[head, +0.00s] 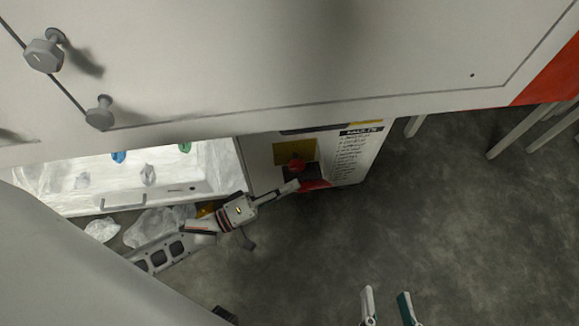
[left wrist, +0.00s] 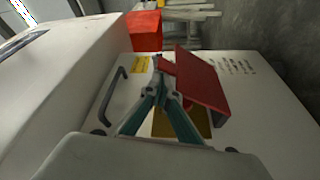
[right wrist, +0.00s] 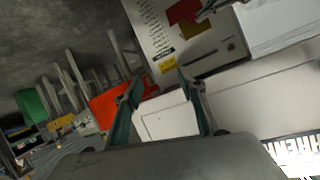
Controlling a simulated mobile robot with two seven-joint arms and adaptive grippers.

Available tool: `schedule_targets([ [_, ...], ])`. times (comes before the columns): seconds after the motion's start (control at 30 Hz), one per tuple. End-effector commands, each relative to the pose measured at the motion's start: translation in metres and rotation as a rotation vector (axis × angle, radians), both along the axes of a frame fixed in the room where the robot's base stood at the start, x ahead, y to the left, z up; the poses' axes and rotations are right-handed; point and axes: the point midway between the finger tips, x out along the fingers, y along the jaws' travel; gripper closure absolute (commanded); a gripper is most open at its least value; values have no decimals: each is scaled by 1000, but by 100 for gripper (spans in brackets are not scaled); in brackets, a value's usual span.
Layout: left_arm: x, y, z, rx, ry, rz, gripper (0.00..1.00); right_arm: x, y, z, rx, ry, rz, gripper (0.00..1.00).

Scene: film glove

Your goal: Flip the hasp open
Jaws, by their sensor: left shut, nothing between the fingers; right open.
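The hasp is a red flap (left wrist: 200,82) in the left wrist view, on the pale front of a unit. It appears to stand off the face at an angle, with a yellow plate (left wrist: 196,121) and a small red round part (left wrist: 187,103) beside it. The hasp shows in the head view (head: 314,184) and the right wrist view (right wrist: 184,12). My left gripper (head: 294,187) is shut and empty, its tips (left wrist: 161,82) close by the flap's edge; contact cannot be told. My right gripper (head: 386,300) is open and empty, away from the unit, low in the head view.
A white-lined open drawer (head: 165,190) with small coloured items lies left of the unit. A large white cabinet front (head: 280,60) with grey knobs (head: 45,50) fills the upper head view. Bare grey floor (head: 430,220) lies to the right. Pale legs (head: 520,130) stand at far right.

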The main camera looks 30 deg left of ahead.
Motion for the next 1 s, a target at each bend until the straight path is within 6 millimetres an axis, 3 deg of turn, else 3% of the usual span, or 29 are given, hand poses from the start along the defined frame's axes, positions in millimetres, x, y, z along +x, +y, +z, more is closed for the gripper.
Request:
schedule_targets([
  [0.37, -33, -20, -34, -1, 9, -1, 100, -6, 4, -9, 37, 28, -7, 60],
  [0.7, -53, -32, -71, -1, 12, -1, 100, -16, 27, -16, 229, 83, -70, 60],
  [1.0, -59, -37, -105, 1, 10, -1, 100, -19, 44, -15, 421, 127, -154, 60],
])
